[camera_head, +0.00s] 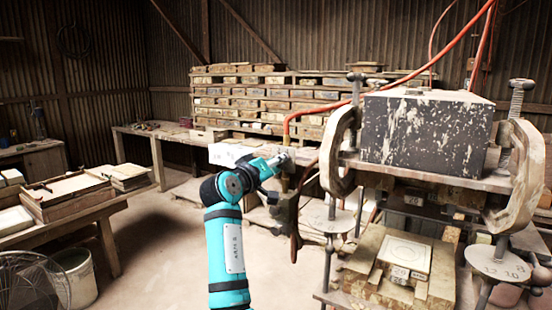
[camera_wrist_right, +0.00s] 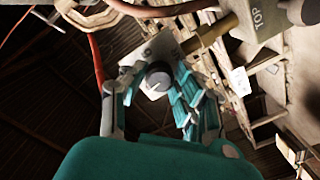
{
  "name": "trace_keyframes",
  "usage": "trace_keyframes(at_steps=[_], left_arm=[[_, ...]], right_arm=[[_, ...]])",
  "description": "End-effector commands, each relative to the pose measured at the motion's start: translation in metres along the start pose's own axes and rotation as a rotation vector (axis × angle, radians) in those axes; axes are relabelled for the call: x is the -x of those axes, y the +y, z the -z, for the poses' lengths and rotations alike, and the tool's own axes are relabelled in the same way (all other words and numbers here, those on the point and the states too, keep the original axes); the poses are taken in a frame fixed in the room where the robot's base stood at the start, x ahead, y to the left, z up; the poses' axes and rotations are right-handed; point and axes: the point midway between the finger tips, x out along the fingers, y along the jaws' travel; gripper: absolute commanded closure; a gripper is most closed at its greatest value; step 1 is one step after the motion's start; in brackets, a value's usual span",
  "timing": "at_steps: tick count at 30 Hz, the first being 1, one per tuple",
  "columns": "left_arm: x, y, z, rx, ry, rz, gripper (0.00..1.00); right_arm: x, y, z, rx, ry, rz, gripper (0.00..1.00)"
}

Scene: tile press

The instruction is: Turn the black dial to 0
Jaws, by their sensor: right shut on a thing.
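The black dial (camera_wrist_right: 158,78) shows in the right wrist view as a small round knob with a pale cap, in front of a grey plate (camera_wrist_right: 160,45) with a dark figure on it that looks like a 6. My right gripper (camera_wrist_right: 155,84) has its fingers on both sides of the dial and is shut on it. Which figure the dial points at cannot be told. In the head view my right gripper (camera_head: 279,162) is at the left side of the press (camera_head: 425,133); the dial cannot be made out there. My left gripper is not in view.
An orange hose (camera_head: 330,107) runs past the gripper to the press. Large clamps (camera_head: 340,150) stand close on the right. A tile (camera_head: 405,257) lies on the press's lower block. A workbench (camera_head: 165,133) and stacked trays stand behind; a side table (camera_head: 60,228) stands left.

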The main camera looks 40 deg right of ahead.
Motion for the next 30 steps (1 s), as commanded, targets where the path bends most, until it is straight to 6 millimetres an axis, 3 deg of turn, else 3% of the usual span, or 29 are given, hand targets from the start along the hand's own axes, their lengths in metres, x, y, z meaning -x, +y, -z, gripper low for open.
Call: trace_keyframes(at_steps=[30], left_arm=[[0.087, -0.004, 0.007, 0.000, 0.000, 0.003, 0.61]], right_arm=[[0.000, 0.004, 0.005, 0.962, -0.025, -0.006, 1.00]])
